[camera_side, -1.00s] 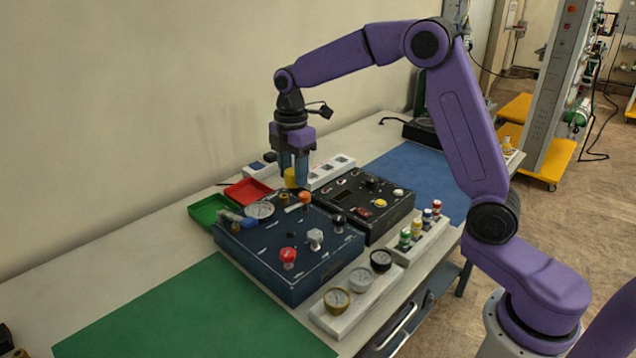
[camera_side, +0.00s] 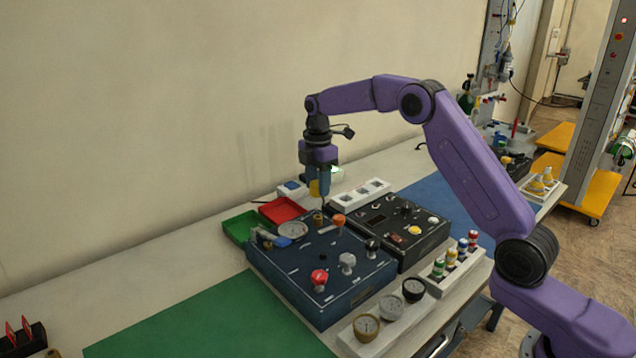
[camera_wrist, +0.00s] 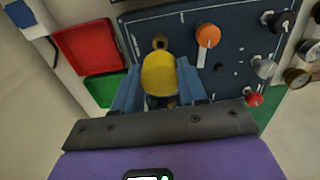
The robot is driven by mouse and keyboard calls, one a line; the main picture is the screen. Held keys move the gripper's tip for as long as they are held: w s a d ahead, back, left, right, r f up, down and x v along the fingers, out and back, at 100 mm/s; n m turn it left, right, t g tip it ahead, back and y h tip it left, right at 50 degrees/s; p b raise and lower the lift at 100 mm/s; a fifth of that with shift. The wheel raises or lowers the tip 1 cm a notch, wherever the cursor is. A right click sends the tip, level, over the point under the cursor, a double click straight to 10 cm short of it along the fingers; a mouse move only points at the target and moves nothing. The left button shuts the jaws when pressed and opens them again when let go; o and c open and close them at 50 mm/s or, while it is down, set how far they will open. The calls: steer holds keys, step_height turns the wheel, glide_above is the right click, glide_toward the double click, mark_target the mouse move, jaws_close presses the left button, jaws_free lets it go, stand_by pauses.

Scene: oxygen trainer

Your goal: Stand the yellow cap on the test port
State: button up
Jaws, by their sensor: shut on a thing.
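The yellow cap (camera_side: 315,187) is held between the blue fingers of my gripper (camera_side: 319,193), above the far edge of the dark blue panel (camera_side: 275,262). In the wrist view the cap (camera_wrist: 158,76) sits between the two fingers of my gripper (camera_wrist: 157,70). A small brass fitting, which looks like the test port (camera_side: 318,219), stands on the panel just below the cap, with a gap between them. In the wrist view the brass fitting (camera_wrist: 160,41) shows just beyond the cap. The cap hides part of the panel there.
Red (camera_side: 283,210) and green (camera_side: 241,226) trays lie left of the panel. A white socket strip (camera_side: 360,195) lies behind right. A green mat (camera_side: 190,325) is clear.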

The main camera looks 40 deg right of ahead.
steer(key=shift+f, duration=2.5)
steer(key=shift+f, duration=2.1)
steer(key=o, duration=1.1)
step_height(320, 180, up, 17)
steer(key=shift+r, duration=0.15)
